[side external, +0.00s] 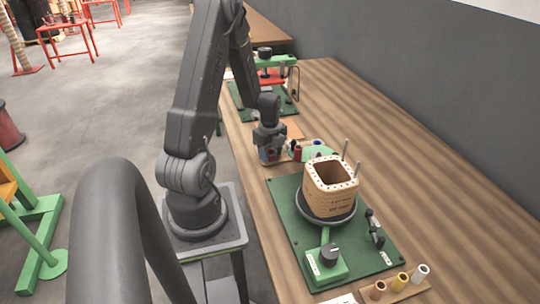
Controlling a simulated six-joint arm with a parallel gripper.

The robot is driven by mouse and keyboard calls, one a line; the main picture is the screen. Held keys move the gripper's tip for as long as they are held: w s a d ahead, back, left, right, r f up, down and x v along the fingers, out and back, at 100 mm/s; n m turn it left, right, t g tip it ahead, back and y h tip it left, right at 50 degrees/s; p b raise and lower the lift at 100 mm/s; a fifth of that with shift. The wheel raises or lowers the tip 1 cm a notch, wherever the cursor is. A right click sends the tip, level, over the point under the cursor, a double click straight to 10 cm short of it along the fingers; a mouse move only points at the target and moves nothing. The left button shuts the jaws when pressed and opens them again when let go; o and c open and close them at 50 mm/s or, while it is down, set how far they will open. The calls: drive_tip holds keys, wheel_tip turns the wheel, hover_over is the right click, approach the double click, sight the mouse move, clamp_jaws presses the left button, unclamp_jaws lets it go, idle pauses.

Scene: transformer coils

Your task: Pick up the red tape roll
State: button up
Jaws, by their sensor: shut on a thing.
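My gripper (270,154) is low over the middle of the wooden table, pointing down at the left end of a group of small rolls. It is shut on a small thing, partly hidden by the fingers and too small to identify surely. A small dark red roll-like piece (297,153) shows just right of the fingers. I cannot tell whether this or the held piece is the red tape roll. A white and blue roll (318,145) lies farther right, by a green piece.
A square tan coil (331,188) stands on a green base plate (293,222) with upright rods and a black knob. Another green fixture (236,97) stands behind. The table's right side is clear.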

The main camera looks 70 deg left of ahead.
drive_tip(key=shift+c, duration=0.7)
drive_tip(key=shift+r, duration=0.1)
wheel_tip(320, 180, up, 10)
drive_tip(key=w+d, duration=0.1)
drive_tip(key=w, duration=0.1)
drive_tip(key=w+d+r, duration=0.1)
drive_tip(key=w+d, duration=0.1)
drive_tip(key=w+d+r, duration=0.1)
drive_tip(key=w, duration=0.1)
drive_tip(key=shift+w+d+r, duration=0.25)
drive_tip(key=shift+d, duration=0.05)
drive_tip(key=w+d, duration=0.1)
drive_tip(key=d, duration=0.1)
drive_tip(key=w+d+r, duration=0.1)
drive_tip(key=w+d, duration=0.1)
drive_tip(key=w+d+r, duration=0.1)
drive_tip(key=w+d, duration=0.1)
drive_tip(key=shift+d+r, duration=0.1)
drive_tip(key=shift+r, duration=0.15)
drive_tip(key=shift+f, duration=2.8)
drive_tip(key=shift+f, duration=0.55)
drive_tip(key=shift+f, duration=0.3)
